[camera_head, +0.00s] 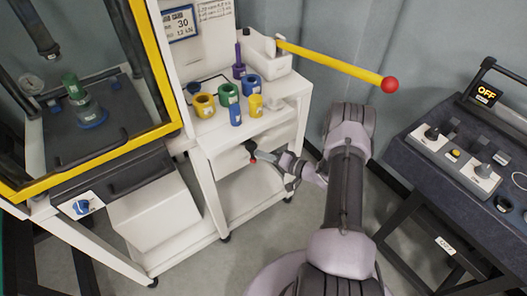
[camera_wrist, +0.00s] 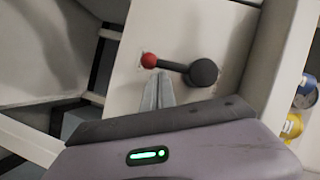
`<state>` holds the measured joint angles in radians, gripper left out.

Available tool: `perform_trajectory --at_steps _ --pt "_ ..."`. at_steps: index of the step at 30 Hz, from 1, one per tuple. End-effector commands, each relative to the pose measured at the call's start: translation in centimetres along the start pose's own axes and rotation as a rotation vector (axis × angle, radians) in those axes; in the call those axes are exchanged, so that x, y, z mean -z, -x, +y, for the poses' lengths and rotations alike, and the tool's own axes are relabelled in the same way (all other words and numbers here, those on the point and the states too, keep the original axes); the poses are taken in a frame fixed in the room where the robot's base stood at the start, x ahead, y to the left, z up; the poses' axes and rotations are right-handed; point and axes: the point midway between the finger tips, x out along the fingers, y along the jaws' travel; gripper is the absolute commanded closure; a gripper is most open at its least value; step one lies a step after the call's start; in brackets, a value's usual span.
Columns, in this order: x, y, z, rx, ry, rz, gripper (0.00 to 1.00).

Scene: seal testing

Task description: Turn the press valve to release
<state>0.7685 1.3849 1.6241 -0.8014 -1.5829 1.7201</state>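The valve lever, a short dark bar with a red knob (camera_wrist: 149,60) at one end and a round black hub (camera_wrist: 203,72) at the other, sits on a white panel in the wrist view. It lies nearly level there, with the knob on the left. In the head view my gripper (camera_head: 262,157) is low beside the cart.
The yellow-framed press (camera_head: 158,65) stands at left, with a blue knob (camera_head: 81,207) on its lower front. A yellow bar with a red ball (camera_head: 389,84) juts out above my arm. Coloured rings, including a yellow one (camera_head: 204,105), stand on the cart. A control console (camera_head: 455,150) is at right.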

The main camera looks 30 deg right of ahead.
Motion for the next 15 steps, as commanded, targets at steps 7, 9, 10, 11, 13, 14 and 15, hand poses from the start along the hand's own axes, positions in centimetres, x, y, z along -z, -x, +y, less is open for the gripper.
perform_trajectory --at_steps 7,9,10,11,13,14,15 --pt "-0.48 -0.18 0.04 0.000 0.000 -0.001 1.00" --pt "-0.56 -0.21 0.03 0.000 0.000 -0.002 1.00" --pt "-0.59 -0.22 0.03 0.000 0.000 -0.002 1.00" --pt "-0.61 -0.22 0.03 0.000 0.000 -0.002 1.00" --pt "-0.66 -0.24 0.03 0.000 0.000 -0.003 1.00" --pt "-0.68 -0.24 0.02 0.000 0.000 -0.003 1.00" --pt "-0.70 -0.25 0.02 0.000 0.000 -0.003 1.00"
